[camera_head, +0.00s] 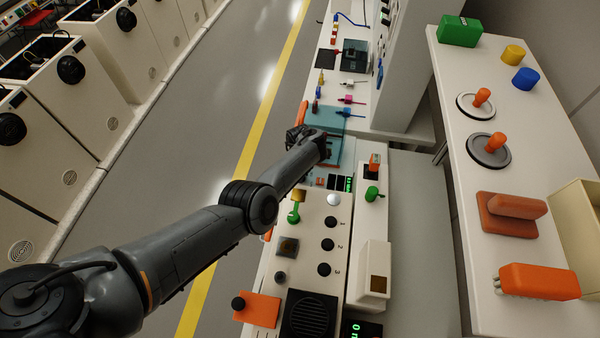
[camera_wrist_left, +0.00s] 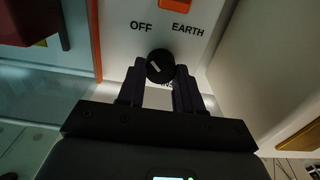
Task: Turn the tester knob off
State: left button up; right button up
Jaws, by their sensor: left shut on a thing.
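The tester knob (camera_wrist_left: 158,66) is a round black knob with a short slanted white mark on the left part of its face, in the left wrist view. It sits on a white panel (camera_wrist_left: 196,52) below the printed words OFF and EARTH. Another label below it is mostly hidden. My left gripper (camera_wrist_left: 162,76) has one dark finger on each side of the knob and is shut on it. In the head view my left gripper (camera_head: 312,138) reaches over the bench, and the knob is hidden there. My right gripper is not in view.
An orange part (camera_wrist_left: 174,4) is on the panel above EARTH. A pale wall or box side (camera_wrist_left: 262,65) stands close at the right. The white bench (camera_head: 310,255) holds several buttons and switches. A second table (camera_head: 455,165) stands at the right. The grey aisle floor (camera_head: 215,110) is clear.

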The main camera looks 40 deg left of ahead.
pick_arm(q)
jog(key=o, duration=1)
jog(key=shift+o, duration=0.2)
jog(key=shift+r+p, duration=0.4)
jog(key=shift+r, duration=0.25)
notch_tip(320, 180, up, 10)
jog(key=p, duration=0.3)
jog(key=shift+f+p, duration=0.25)
jog(key=shift+p, duration=0.15)
jog(key=shift+s, duration=0.1)
